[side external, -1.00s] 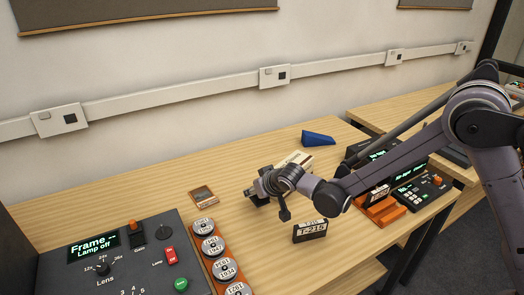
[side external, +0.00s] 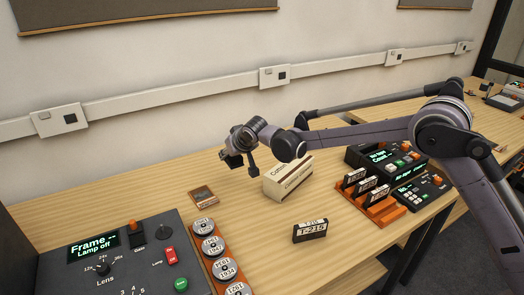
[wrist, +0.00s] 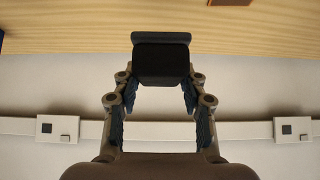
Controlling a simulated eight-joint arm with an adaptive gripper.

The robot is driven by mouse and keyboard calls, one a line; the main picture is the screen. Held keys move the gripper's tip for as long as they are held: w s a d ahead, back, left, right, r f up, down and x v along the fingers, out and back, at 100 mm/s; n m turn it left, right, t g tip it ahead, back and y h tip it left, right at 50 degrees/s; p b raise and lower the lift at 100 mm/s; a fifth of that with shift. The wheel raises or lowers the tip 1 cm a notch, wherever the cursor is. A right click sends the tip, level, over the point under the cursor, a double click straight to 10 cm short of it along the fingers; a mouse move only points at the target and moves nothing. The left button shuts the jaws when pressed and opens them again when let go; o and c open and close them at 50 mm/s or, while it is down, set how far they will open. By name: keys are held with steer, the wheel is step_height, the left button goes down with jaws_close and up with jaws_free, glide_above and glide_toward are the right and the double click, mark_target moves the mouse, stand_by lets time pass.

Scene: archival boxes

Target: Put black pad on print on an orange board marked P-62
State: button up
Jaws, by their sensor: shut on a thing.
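My gripper (side external: 236,158) is raised above the wooden table, behind and to the right of the small board. In the wrist view my gripper (wrist: 160,82) is shut on the black pad (wrist: 161,62), a dark block held between the fingertips. In the side view the pad (side external: 233,162) is a small dark shape under the gripper. The print on an orange-brown board (side external: 202,196) lies flat on the table; its marking is too small to read. A brown board edge (wrist: 229,2) shows at the top of the wrist view.
A cream box lettered "Cotton" (side external: 288,180) stands right of my gripper. A T-215 cassette (side external: 310,231) stands in front. An orange rack of cassettes (side external: 378,208) and black consoles (side external: 385,157) are at right. A rack of round tins (side external: 213,246) and a lamp console (side external: 125,255) are at front left.

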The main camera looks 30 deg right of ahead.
steer(key=a+f, duration=0.2)
steer(key=a, duration=0.1)
steer(key=w+a+f, duration=0.1)
steer(key=a+f, duration=0.1)
steer(key=a, duration=0.2)
steer(key=a+f, duration=0.2)
steer(key=a, duration=0.1)
steer(key=shift+w+a+f, duration=0.2)
steer(key=shift+w+a, duration=0.15)
steer(key=shift+w, duration=0.05)
steer(key=shift+f, duration=2.05)
steer(key=shift+f, duration=0.1)
steer(key=o, duration=1.2)
steer(key=shift+o, duration=0.2)
